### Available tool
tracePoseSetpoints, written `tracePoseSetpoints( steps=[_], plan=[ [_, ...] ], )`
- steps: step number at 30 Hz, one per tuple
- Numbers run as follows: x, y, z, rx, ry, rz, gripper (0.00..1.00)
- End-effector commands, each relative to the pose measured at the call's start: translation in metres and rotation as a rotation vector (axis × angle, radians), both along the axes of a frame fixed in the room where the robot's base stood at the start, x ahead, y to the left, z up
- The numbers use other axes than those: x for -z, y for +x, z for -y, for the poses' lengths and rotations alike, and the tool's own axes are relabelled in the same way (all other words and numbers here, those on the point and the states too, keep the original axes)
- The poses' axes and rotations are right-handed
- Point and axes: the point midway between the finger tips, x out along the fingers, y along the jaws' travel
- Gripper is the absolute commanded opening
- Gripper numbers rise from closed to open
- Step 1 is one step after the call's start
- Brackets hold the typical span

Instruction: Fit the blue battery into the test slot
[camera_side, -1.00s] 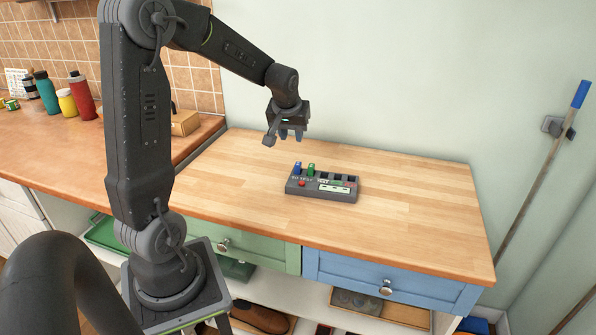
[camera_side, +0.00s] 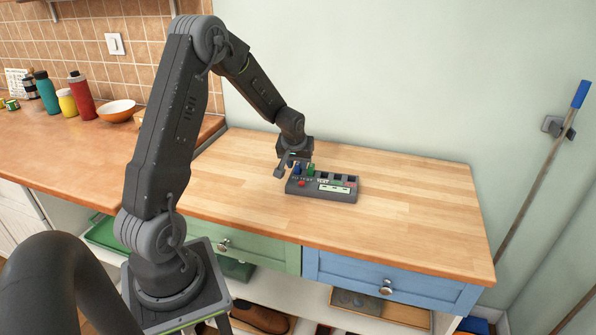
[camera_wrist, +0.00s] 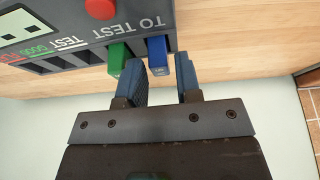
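The blue battery (camera_wrist: 158,56) stands in the "TO TEST" section of the dark tester box (camera_side: 322,195). A green battery (camera_wrist: 118,58) stands beside it, and also shows in the side view (camera_side: 311,170). My gripper (camera_wrist: 163,72) is open, its two blue-padded fingers pointing at the blue battery, one near each side of it. I cannot tell whether the fingers touch it. In the side view my gripper (camera_side: 292,168) is low at the left end of the box. The "TEST" slot (camera_wrist: 82,57) beside the green battery looks empty.
The tester has a red button (camera_wrist: 100,8) and a pale display (camera_side: 334,189). The wooden worktop (camera_side: 420,205) around it is clear. A pale wall stands behind. Bottles and an orange bowl (camera_side: 117,109) are on the far-left counter.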

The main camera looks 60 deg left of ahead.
Motion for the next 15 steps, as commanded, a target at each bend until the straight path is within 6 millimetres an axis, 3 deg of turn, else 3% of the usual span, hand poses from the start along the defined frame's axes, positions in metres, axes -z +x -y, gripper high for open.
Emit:
tracePoseSetpoints(
  steps=[9, 15],
  plan=[
    [0.0053, 0.0017, -0.0021, -0.001, 0.001, 0.002, 0.31],
    [0.0051, 0.0016, -0.0019, -0.001, 0.001, 0.002, 0.11]
  ],
)
